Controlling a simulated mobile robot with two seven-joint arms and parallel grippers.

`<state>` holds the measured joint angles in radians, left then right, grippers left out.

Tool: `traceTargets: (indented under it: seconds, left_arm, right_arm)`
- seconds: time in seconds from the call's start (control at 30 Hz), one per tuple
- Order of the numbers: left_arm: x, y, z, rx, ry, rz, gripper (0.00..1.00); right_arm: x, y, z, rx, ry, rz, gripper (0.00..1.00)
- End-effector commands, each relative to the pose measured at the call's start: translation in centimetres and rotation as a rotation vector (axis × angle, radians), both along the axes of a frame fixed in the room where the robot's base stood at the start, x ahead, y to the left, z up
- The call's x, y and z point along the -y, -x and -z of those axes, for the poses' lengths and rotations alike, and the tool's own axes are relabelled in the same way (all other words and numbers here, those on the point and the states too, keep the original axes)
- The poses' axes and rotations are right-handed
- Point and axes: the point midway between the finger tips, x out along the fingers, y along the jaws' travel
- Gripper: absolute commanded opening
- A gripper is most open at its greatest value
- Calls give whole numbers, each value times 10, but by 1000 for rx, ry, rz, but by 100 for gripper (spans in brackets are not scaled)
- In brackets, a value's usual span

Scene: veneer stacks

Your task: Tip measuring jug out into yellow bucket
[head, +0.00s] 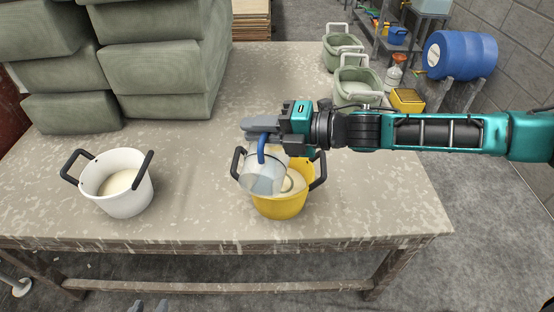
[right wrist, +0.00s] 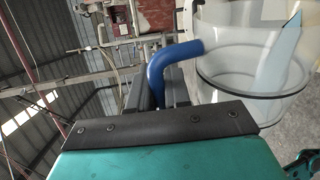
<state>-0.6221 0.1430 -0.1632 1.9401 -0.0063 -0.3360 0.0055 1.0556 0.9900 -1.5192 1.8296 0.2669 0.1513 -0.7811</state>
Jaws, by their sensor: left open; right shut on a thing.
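The measuring jug (head: 262,178) is clear with a blue handle (head: 262,150). My right gripper (head: 262,130) is shut on the handle and holds the jug over the left part of the yellow bucket (head: 283,208). The bucket stands upright on the table with dark handles and pale contents inside. The jug also shows in the right wrist view (right wrist: 235,60), with its blue handle at the gripper. I cannot tell how far the jug is tilted or what is in it. My left gripper (head: 149,306) is open and empty at the bottom edge, below the table front.
A white bucket (head: 130,197) with pale contents stands on the table at left. Grey-green stacked blocks (head: 160,60) fill the back left. Two green buckets (head: 357,88) stand at the back right. The table (head: 195,180) is clear between the white and yellow buckets.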

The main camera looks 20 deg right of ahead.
Motion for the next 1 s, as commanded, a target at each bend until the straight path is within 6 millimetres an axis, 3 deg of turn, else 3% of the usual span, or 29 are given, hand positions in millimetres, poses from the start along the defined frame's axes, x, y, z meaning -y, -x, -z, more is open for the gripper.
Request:
traceTargets:
  seconds: [0.47,0.7,1.0]
  left_arm:
    - [0,0,0,0,-1,-1,43]
    - [0,0,0,0,-1,-1,43]
    - [0,2,1,-4,0,-1,43]
  right_arm:
    - [4,-7,-4,-46,-29,-1,0]
    - [-12,19,10,92,55,-4,0]
    - [-14,23,11,124,73,-2,0]
